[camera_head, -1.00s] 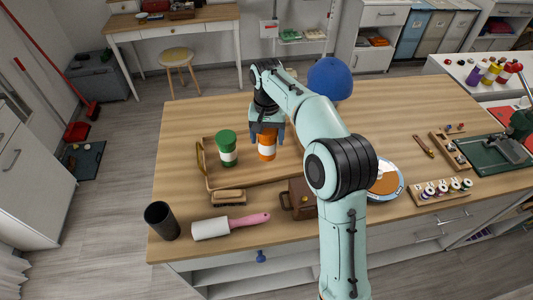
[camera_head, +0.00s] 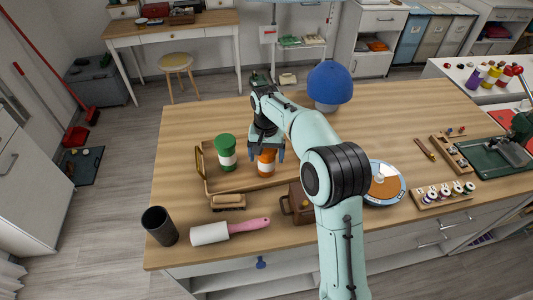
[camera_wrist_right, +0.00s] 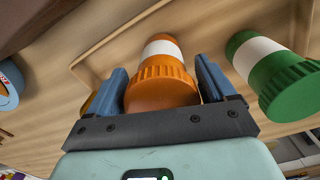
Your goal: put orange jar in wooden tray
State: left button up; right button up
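The orange jar (camera_head: 266,165), with a white band, is upright inside the wooden tray (camera_head: 242,181), at its right part. I cannot tell for sure whether its base rests on the tray floor. My right gripper (camera_head: 267,154) comes down from above with its blue fingers on either side of the jar's lid. My left gripper is not in view.
A green jar (camera_head: 227,155) stands in the tray left of the orange jar. A brush (camera_head: 228,202), lint roller (camera_head: 225,232), black cup (camera_head: 159,226) and brown box (camera_head: 299,205) lie in front. A blue dome lamp (camera_head: 330,82) stands behind.

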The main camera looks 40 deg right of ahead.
jog(key=shift+o, duration=0.5)
jog(key=shift+r, duration=0.1)
notch_tip(320, 180, up, 12)
jog(key=p, duration=0.2)
jog(key=shift+r+p, duration=0.1)
jog(key=shift+p, duration=0.25)
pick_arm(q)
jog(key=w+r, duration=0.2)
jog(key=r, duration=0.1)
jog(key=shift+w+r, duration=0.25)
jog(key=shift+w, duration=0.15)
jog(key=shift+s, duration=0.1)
